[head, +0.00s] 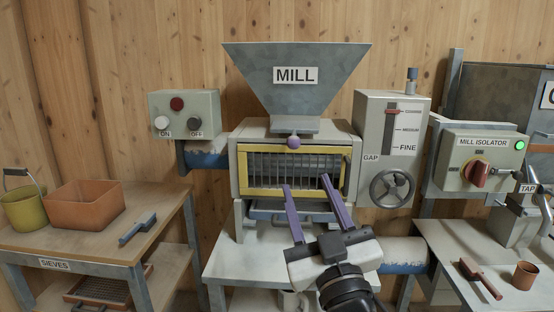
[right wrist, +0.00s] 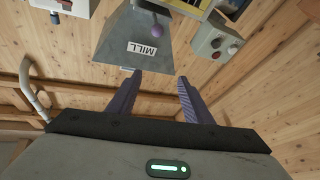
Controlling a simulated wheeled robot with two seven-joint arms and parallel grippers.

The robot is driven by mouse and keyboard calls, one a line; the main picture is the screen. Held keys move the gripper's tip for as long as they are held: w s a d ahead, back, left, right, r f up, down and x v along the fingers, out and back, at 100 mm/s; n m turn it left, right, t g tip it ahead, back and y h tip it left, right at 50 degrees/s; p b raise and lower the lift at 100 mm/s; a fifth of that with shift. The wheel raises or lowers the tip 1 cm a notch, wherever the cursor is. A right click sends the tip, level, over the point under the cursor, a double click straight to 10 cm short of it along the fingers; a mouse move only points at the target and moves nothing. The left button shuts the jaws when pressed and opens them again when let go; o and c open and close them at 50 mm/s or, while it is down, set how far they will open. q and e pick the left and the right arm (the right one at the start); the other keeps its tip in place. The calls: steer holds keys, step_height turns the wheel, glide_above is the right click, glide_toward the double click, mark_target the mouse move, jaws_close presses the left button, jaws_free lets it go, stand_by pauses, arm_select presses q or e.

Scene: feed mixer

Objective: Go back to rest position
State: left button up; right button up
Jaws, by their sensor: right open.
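My right gripper (head: 306,183) is open, its two purple fingers spread with nothing between them. In the head view its fingers overlap the lower part of the mill's yellow-framed grille (head: 243,172); I cannot tell whether they touch it. In the right wrist view the open gripper (right wrist: 160,76) points toward the mill hopper (right wrist: 125,45), which appears upside down. The grey hopper marked MILL (head: 296,55) stands above the grille, with a purple knob (head: 293,142) between them. My left gripper is not in view.
An ON/OFF box (head: 184,115) is left of the mill. The gap panel (head: 375,110) with a handwheel (head: 391,187) and the mill isolator (head: 480,160) are right. A sieves table (head: 160,235) holds an orange bin (head: 85,207), a yellow bucket (head: 24,207) and a brush (head: 137,229).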

steer(key=w+d+f+n+g, duration=0.1)
steer(key=w+d+f+n, duration=0.1)
steer(key=d+f+n, duration=0.35)
steer(key=w+d+f+n+g, duration=0.1)
steer(key=d+f+n, duration=0.1)
steer(key=d, duration=0.6)
steer(key=s+d+f+m+g+h, duration=0.1)
steer(key=s+d+f+g, duration=0.1)
steer(key=f, duration=0.7)
steer(key=s+d+f+m+g+h, duration=0.1)
steer(key=s+d+f+g, duration=0.15)
steer(key=f, duration=0.65)
steer(key=s+d+f+m+g+h, duration=0.1)
steer(key=s+d+f+m+g, duration=0.2)
steer(key=s+f, duration=1)
steer(key=s+d+f+m+g, duration=0.1)
steer(key=s+d+f+g, duration=0.3)
steer(key=s+f, duration=0.85)
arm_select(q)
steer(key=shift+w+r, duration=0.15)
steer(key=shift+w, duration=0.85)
arm_select(e)
steer(key=a+m, duration=0.4)
steer(key=a, duration=0.9)
steer(key=shift+w+a+m+y, duration=0.15)
steer(key=shift+a+m+y, duration=0.2)
steer(key=shift+a+y, duration=0.05)
steer(key=shift+r, duration=0.1)
